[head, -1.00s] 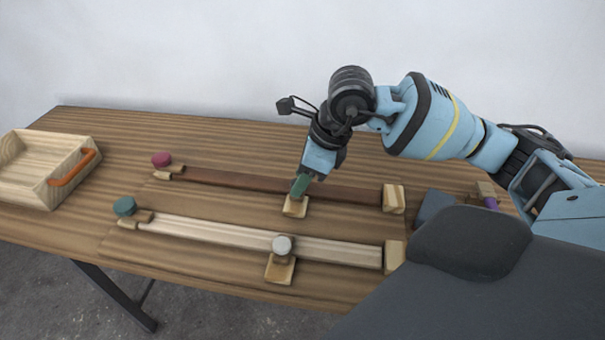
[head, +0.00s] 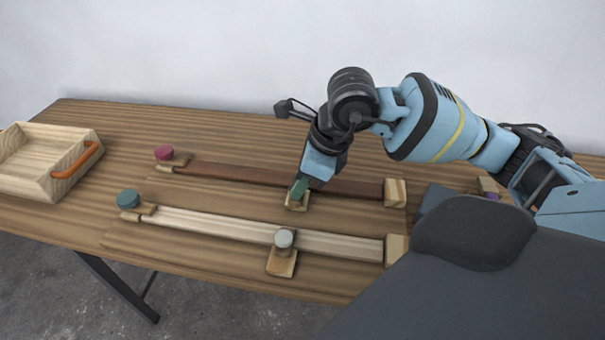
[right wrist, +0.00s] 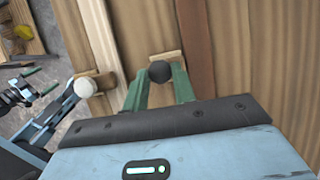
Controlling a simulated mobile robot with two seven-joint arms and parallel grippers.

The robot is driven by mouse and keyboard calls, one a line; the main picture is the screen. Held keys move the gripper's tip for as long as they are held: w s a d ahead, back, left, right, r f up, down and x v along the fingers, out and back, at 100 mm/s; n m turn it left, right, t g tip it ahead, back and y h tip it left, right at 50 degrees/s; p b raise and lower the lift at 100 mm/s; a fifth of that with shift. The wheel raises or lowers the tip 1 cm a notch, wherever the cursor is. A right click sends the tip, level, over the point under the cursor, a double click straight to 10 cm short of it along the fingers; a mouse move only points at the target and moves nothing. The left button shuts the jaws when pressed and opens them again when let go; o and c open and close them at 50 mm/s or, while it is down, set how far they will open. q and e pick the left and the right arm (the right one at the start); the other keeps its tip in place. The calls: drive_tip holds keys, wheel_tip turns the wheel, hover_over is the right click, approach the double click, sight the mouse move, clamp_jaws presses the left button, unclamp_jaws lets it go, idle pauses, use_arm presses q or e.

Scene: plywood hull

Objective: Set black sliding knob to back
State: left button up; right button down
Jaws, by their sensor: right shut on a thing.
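The black knob (right wrist: 160,71) shows in the right wrist view between the green fingers of my right gripper (right wrist: 159,77), which is shut on it. In the head view the right gripper (head: 299,188) is over the small wooden slider base (head: 297,206) beside the dark brown rail (head: 235,174); the fingers and arm hide the knob there. The base is nearer the rail's right end than its left. My left gripper (right wrist: 40,80) shows only at the left edge of the right wrist view, with its green fingers apart.
A white knob (head: 284,239) sits on the nearer, pale rail (head: 200,224). Red (head: 164,153) and teal (head: 127,198) knobs stand at the rails' left ends. Wooden blocks (head: 396,193) close the right ends. An open wooden box (head: 45,180) with an orange handle stands at left.

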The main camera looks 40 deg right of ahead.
drive_tip(key=c, duration=1.1)
unclamp_jaws()
drive_tip(key=shift+c, duration=0.2)
drive_tip(key=shift+r, duration=0.1)
drive_tip(key=v, duration=0.7)
drive_tip(key=shift+d+r, duration=0.15)
drive_tip(key=shift+r, duration=0.15)
drive_tip(key=shift+s, duration=0.1)
